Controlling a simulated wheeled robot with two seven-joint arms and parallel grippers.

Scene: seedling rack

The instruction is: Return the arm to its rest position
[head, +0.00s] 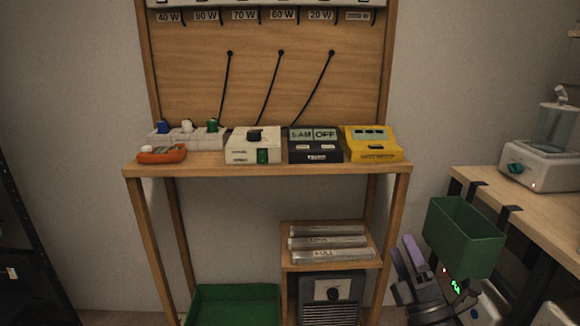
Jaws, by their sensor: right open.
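My right gripper (407,258) is at the lower right, with its two pale purple fingers pointing up. It is open, and nothing shows between the fingers. It is just left of a green bin (466,240) that hangs by black hooks from the edge of the wooden table at the right. Part of my right arm shows below the bin. My left gripper is not in view.
A wooden rack (267,170) stands in the middle; its shelf holds a yellow box (370,143), a black timer (315,145), a white box (252,145) and an orange device (161,153). A lower stand (330,266) and a green tray (235,293) are below. A humidifier-like device (545,160) sits on the right table.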

